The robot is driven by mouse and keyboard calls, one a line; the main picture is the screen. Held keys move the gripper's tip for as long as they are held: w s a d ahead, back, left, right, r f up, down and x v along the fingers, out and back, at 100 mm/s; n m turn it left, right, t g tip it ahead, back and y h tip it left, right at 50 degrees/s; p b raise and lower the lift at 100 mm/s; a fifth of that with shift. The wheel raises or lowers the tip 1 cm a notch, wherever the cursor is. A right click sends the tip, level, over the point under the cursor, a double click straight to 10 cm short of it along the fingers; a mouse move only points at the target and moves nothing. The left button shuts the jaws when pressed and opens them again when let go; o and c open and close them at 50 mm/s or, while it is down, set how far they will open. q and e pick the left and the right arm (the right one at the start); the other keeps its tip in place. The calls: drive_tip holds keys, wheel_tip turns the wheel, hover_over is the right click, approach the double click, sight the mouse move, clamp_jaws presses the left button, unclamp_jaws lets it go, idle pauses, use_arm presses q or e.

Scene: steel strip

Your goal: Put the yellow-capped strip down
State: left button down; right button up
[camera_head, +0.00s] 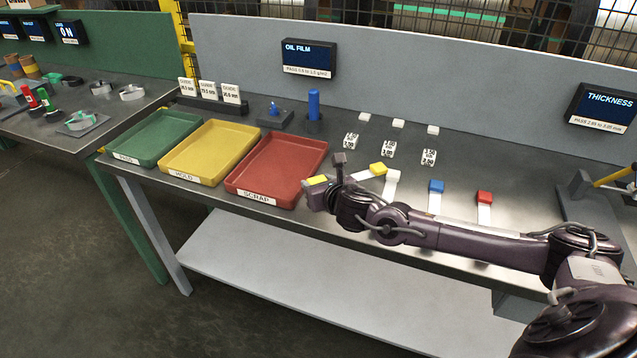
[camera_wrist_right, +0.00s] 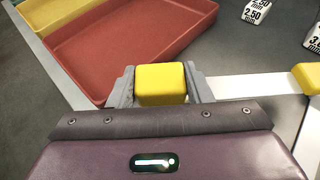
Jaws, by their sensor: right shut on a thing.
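My right gripper (camera_head: 328,178) is shut on a yellow cap (camera_head: 317,180) beside the right front corner of the red SCRAP tray (camera_head: 262,190). In the right wrist view the yellow cap (camera_wrist_right: 160,84) sits between the two jaws (camera_wrist_right: 160,88). My left gripper is not in view.
Yellow HOLD (camera_head: 207,181) and green (camera_head: 125,157) trays stand to the left. White-capped (camera_head: 392,177), blue-capped (camera_head: 436,186) and red-capped (camera_head: 485,197) strips lie to the right. Number blocks (camera_head: 389,149) and a blue cylinder (camera_head: 313,103) stand behind. The bench's front edge is close.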

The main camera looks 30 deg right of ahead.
drive_tip(key=shift+r, duration=0.1)
drive_tip(key=o, duration=1.1)
drive_tip(key=shift+o, duration=0.2)
drive_tip(key=shift+s, duration=0.1)
drive_tip(key=b+v, duration=0.1)
drive_tip(key=v, duration=0.6)
drive_tip(key=shift+s+r, duration=0.15)
drive_tip(key=shift+s, duration=0.1)
